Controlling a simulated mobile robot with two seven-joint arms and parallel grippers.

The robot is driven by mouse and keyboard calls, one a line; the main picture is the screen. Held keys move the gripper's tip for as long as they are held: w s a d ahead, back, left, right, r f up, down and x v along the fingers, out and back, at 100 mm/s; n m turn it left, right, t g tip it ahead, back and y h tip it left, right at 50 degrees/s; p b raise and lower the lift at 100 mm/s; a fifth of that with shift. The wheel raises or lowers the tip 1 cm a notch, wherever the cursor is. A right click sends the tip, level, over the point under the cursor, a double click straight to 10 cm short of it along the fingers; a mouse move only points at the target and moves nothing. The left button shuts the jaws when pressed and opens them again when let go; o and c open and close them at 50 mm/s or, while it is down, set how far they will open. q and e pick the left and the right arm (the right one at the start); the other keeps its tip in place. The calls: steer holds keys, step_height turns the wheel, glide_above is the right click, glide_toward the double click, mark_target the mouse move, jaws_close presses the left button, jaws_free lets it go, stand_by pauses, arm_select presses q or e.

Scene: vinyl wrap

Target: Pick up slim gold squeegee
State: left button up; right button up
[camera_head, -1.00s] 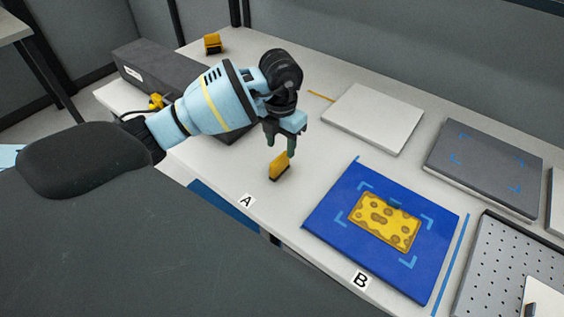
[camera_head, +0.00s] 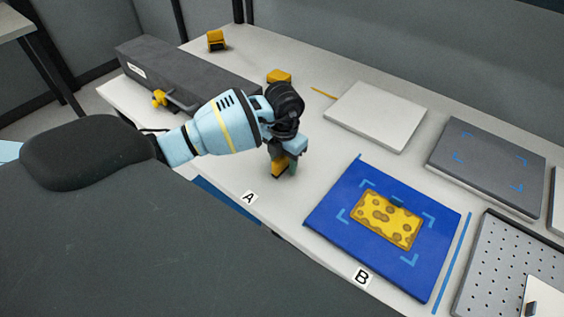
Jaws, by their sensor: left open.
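The slim gold squeegee (camera_head: 279,166), gold with a dark lower edge, stands on the white table near the label A. My left gripper (camera_head: 284,168) is down at it, pointing downward and open. One finger shows just right of the squeegee; the other is largely hidden, so I cannot tell whether either touches it. The gripper covers the squeegee's upper part. My right gripper is not in view.
A dark long box (camera_head: 185,75) lies at the back left. Yellow-orange items stand at the back (camera_head: 216,40) and behind my arm (camera_head: 279,76). A blue mat (camera_head: 335,215) with a yellow patterned piece (camera_head: 388,218) lies right. A white panel (camera_head: 376,115) lies behind.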

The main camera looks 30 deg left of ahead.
arm_select(q)
steer(key=shift+r, duration=0.1)
jaws_close()
steer(key=shift+r, duration=0.45)
step_height(320, 180, up, 3)
steer(key=shift+d+f, duration=0.1)
steer(key=s+d, duration=0.3)
steer(key=d, duration=0.1)
steer(key=s+d+r, duration=0.1)
steer(key=s+d, duration=0.2)
steer(key=d, duration=0.1)
steer(key=s+d, duration=0.3)
steer(key=d, duration=0.1)
steer(key=shift+s+d+r, duration=0.15)
steer(key=shift+s+d, duration=0.15)
steer(key=shift+s, duration=0.05)
steer(key=c, duration=0.8)
jaws_free()
steer(key=shift+c, duration=0.9)
